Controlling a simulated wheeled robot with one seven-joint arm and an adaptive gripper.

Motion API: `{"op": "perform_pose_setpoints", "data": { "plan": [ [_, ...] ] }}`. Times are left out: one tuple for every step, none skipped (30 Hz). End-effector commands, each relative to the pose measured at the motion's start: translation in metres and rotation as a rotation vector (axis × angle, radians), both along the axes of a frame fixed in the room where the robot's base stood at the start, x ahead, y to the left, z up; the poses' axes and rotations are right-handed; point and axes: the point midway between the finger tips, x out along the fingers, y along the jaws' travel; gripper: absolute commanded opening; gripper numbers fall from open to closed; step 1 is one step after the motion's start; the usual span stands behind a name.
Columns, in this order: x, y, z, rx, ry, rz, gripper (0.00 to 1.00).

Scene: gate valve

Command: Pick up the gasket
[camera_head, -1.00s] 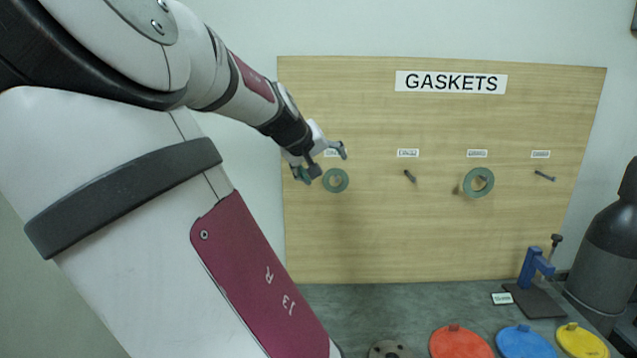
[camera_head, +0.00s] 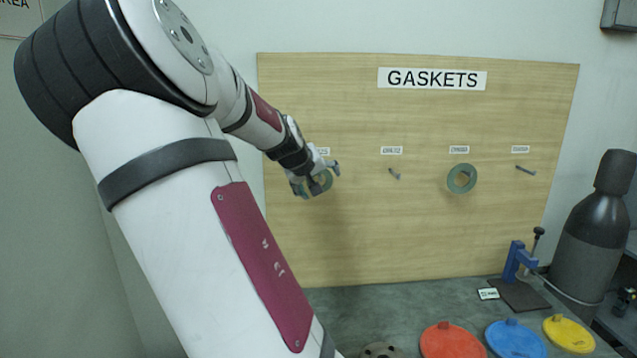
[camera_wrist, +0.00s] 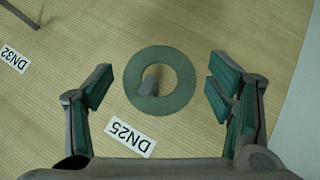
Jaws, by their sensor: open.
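A green ring-shaped gasket (camera_wrist: 178,97) hangs on a peg (camera_wrist: 150,84) on the wooden board, beside the label DN25 (camera_wrist: 131,138). In the wrist view the gasket lies between my open gripper's (camera_wrist: 158,92) two green-padded fingers, with a gap on each side. In the head view my gripper (camera_head: 318,178) is at the board's left, in front of that gasket (camera_head: 325,181) and partly hiding it. A second green gasket (camera_head: 462,190) hangs on a peg further right, below its own label.
The board (camera_head: 350,240) also bears two pegs without gaskets, one in the middle (camera_head: 394,174) and one at the right (camera_head: 525,171).

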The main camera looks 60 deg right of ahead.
Motion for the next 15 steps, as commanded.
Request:
{"op": "perform_pose_setpoints", "data": {
  "plan": [
    [0.0, -0.0048, -0.0029, 0.0, 0.0, -0.003, 0.75],
    [0.0004, -0.0066, -0.0043, -0.001, 0.0, -0.002, 0.75],
    [0.0009, -0.0085, -0.006, 0.0, 0.0, -0.002, 0.75],
    [0.0014, -0.0096, -0.0068, -0.001, 0.0, -0.001, 0.75],
    [0.0015, -0.0105, -0.0075, -0.001, 0.0, -0.001, 0.75],
    [0.0017, -0.0115, -0.0082, -0.001, 0.0, -0.001, 0.75],
    [0.0018, -0.0119, -0.0086, -0.001, 0.0, -0.001, 0.75],
    [0.0019, -0.0121, -0.0088, -0.001, -0.001, 0.001, 0.75],
    [0.0022, -0.0121, -0.0089, -0.001, -0.001, 0.001, 0.75],
    [0.0022, -0.012, -0.0089, -0.001, -0.001, 0.001, 0.75],
    [0.0022, -0.0119, -0.0089, -0.001, -0.001, 0.001, 0.75],
    [0.0022, -0.0118, -0.0088, -0.001, -0.001, 0.001, 0.75],
    [0.0022, -0.0118, -0.0088, -0.001, -0.001, 0.001, 0.75],
    [0.0022, -0.0118, -0.0088, -0.001, -0.001, 0.001, 0.75],
    [0.0022, -0.0118, -0.0088, -0.001, -0.001, 0.001, 0.66]
  ]
}}
